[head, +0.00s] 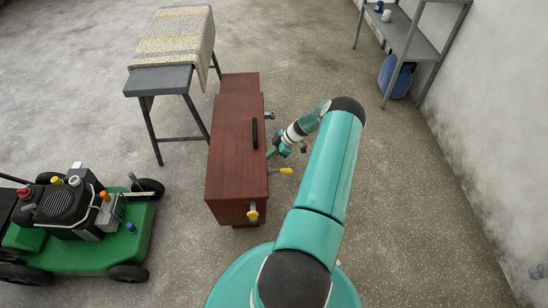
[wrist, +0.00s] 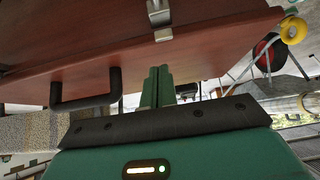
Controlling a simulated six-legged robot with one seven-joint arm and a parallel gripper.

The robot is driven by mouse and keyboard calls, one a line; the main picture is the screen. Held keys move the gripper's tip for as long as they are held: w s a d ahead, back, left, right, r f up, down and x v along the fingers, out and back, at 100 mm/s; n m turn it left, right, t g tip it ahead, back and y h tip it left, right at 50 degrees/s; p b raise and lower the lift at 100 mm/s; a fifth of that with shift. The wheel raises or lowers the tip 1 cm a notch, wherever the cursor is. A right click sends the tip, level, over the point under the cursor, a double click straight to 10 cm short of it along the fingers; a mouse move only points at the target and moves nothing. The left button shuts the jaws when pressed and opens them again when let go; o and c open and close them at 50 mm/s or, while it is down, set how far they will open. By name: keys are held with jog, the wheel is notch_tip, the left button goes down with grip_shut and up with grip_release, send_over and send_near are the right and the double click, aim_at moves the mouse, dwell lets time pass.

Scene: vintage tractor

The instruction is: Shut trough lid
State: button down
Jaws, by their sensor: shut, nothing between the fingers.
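The trough is a reddish-brown wooden box (head: 228,188) in the middle of the head view. A black bar handle (head: 255,133) sits near the right edge of its top panel; I cannot tell for sure how far the lid is open. In the wrist view the brown wood (wrist: 215,45) fills the top, with the black handle (wrist: 85,103) at left and a metal latch (wrist: 160,18) at top. My gripper (head: 273,152) is at the box's right side. Its green fingers (wrist: 158,72) are shut and empty, close to the wood edge; contact is unclear.
Yellow-ended fittings stick out at the box's near end (head: 253,213) and right side (head: 286,170). A bench with a speckled cloth (head: 178,35) stands behind left, a green mower (head: 75,225) at left. A grey shelf (head: 410,42) stands by the right wall. The floor at right is clear.

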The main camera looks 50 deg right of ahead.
jog(key=v, duration=1)
jog(key=shift+s+d+f, duration=0.2)
jog(key=shift+d+f, duration=0.05)
